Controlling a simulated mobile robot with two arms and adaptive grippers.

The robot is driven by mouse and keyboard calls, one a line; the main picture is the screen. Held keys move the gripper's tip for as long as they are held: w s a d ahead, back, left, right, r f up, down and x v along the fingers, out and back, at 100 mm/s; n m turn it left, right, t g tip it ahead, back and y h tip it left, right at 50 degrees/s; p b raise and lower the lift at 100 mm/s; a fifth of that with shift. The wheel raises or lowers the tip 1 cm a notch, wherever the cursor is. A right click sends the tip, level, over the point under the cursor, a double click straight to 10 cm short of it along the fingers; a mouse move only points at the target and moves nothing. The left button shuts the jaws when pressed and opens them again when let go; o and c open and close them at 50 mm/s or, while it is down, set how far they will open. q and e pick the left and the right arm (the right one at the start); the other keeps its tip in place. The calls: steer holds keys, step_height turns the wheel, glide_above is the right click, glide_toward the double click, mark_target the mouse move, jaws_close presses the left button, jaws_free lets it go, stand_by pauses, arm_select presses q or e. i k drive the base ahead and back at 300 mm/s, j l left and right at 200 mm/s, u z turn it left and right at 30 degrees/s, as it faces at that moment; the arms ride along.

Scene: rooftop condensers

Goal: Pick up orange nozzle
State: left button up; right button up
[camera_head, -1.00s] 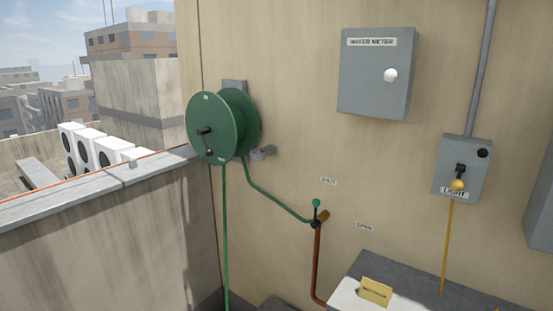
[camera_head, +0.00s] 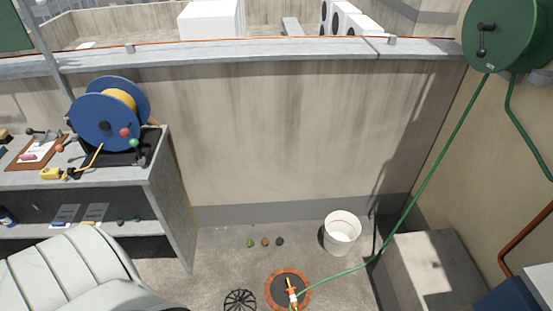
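The orange nozzle (camera_head: 291,286) is at the bottom of the view, at the end of the green hose (camera_head: 345,271). It lies over a round dark opening or disc with a reddish-brown rim (camera_head: 274,279) on the floor. A pale band shows on the nozzle. Neither of my grippers is in view.
A white bucket (camera_head: 341,234) stands behind and right of the nozzle. A dark round grate (camera_head: 240,301) lies to its left, with several small lumps (camera_head: 265,242) behind. A grey workbench (camera_head: 160,165) holds a blue reel (camera_head: 92,119). A concrete block (camera_head: 425,265) stands right.

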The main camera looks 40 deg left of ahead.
mark_target(291, 289)
steer(key=k+u, duration=0.15)
steer(key=u, duration=0.3)
steer(key=k+u, duration=0.15)
steer(key=u, duration=0.25)
